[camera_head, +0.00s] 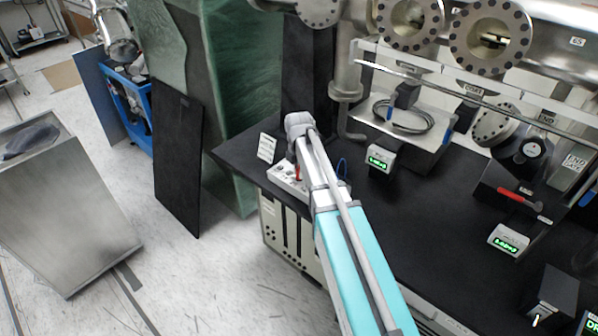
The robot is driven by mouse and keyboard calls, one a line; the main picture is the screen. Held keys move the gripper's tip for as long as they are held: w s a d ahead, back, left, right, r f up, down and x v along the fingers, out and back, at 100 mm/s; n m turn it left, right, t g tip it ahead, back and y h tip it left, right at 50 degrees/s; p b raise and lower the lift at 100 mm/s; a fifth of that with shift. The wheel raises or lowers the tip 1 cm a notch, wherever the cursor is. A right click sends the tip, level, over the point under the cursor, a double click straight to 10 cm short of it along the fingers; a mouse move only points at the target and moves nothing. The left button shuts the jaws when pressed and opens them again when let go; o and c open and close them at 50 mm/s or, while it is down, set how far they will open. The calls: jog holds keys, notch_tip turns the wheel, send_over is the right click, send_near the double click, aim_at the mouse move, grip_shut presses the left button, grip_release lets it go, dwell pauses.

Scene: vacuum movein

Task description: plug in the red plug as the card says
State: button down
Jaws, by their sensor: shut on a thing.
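A small white card (267,147) with print too small to read stands at the left end of the black bench. A white socket strip (286,181) lies just right of and below it, partly covered by my arm. I cannot tell whether the plug is in a socket or only above one.
A blue cable (342,167) loops just right of my arm. A small green-lit display (380,158) stands beyond it, with metal vacuum piping (345,85) behind. A red-handled tool (519,198) lies at right. The middle of the black bench (420,205) is clear.

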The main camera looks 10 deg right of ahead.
jog(key=shift+f+b, duration=0.3)
jog(key=shift+c, duration=2.2)
grip_release()
jog(key=shift+r, duration=0.2)
notch_tip(320, 180, up, 7)
jog(key=p, duration=0.7)
jog(key=shift+r+p, duration=0.1)
jog(key=shift+p, duration=0.25)
jog(key=s+d+r+p, duration=0.3)
jog(key=s+r+p, duration=0.2)
jog(key=shift+r, duration=0.15)
jog(key=shift+s, duration=0.1)
